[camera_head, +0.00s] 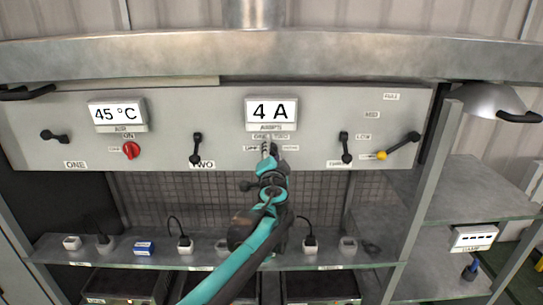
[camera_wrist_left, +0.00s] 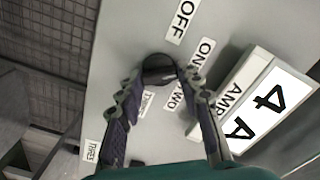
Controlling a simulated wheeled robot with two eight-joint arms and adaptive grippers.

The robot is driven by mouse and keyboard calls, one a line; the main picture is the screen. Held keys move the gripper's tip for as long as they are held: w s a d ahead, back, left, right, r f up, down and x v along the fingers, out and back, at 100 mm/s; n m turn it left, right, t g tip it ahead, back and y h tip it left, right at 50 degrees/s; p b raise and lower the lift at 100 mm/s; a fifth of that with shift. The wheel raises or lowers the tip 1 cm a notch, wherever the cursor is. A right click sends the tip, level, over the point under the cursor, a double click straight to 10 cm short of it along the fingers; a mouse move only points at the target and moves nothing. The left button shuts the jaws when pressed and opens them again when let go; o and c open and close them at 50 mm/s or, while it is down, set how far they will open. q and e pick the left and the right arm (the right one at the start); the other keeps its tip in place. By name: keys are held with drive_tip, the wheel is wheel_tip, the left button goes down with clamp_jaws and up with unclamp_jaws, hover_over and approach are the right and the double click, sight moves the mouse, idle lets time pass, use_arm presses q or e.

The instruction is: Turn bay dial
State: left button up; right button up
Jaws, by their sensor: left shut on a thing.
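The black bay dial (camera_wrist_left: 158,66) is on the grey panel below the "4 A" amps display (camera_head: 271,113). In the left wrist view, labels reading "OFF", "ONE" and "TWO" stand around it. My left gripper (camera_head: 268,152) reaches up to the panel from below and is shut on the dial. In the left wrist view, its two dark fingers (camera_wrist_left: 160,82) are on either side of the dial. In the head view the gripper hides most of the dial, so its pointing direction cannot be told. My right gripper is not in view.
Black handles (camera_head: 196,148) (camera_head: 345,148) flank the dial. A red knob (camera_head: 131,150) sits below the "45 °C" display (camera_head: 117,115), and a yellow-tipped lever (camera_head: 398,147) is at right. Plugs and small blocks stand on the glass shelf (camera_head: 75,256) below. A lamp hood (camera_head: 490,101) hangs at right.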

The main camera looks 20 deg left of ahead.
use_arm(q)
drive_tip(key=shift+m, duration=0.5)
drive_tip(key=o, duration=1.2)
drive_tip(key=shift+c, duration=0.2)
drive_tip(key=v, duration=1.2)
